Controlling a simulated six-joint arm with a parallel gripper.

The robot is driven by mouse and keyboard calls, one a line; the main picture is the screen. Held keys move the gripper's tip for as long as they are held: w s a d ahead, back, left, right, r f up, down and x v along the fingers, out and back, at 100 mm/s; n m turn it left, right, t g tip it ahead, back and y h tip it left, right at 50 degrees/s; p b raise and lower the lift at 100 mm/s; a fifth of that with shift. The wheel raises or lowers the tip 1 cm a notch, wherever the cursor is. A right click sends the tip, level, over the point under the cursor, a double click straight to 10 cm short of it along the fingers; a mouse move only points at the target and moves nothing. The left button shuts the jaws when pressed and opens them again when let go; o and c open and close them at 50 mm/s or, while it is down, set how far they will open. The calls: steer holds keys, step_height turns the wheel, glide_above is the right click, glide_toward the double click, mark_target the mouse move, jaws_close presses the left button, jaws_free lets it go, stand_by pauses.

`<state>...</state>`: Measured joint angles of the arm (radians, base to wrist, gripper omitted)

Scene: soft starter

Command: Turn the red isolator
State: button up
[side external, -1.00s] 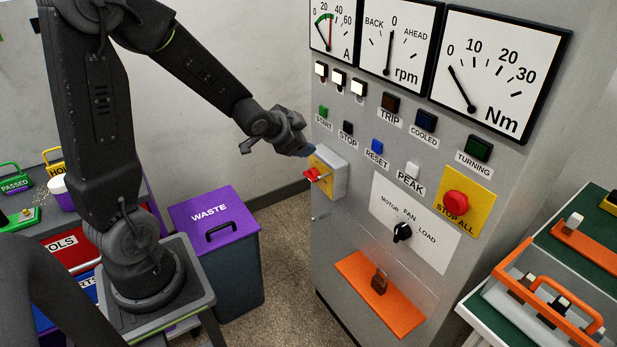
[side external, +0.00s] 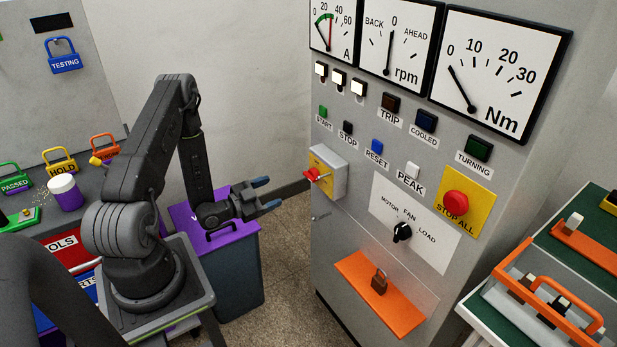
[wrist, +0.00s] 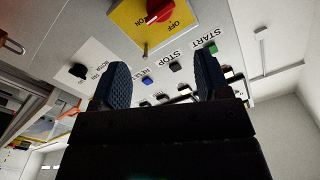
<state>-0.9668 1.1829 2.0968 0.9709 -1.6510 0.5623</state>
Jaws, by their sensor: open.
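The red isolator (side external: 316,174) is a red handle on a yellow plate, on a grey box at the left edge of the control panel. It also shows at the top of the wrist view (wrist: 160,10), partly cut off, with OFF and ON lettering beside it.
The purple-lidded waste bin (side external: 216,222) stands below and behind my gripper. The panel carries START and STOP buttons, a black selector knob (side external: 402,232), a red STOP ALL button (side external: 456,203) and an orange shelf (side external: 350,272) with a padlock. The space between gripper and isolator is free.

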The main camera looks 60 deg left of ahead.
mark_target(307, 177)
steer(key=w, duration=1.3)
steer(key=shift+w, duration=0.2)
steer(key=c, duration=0.7)
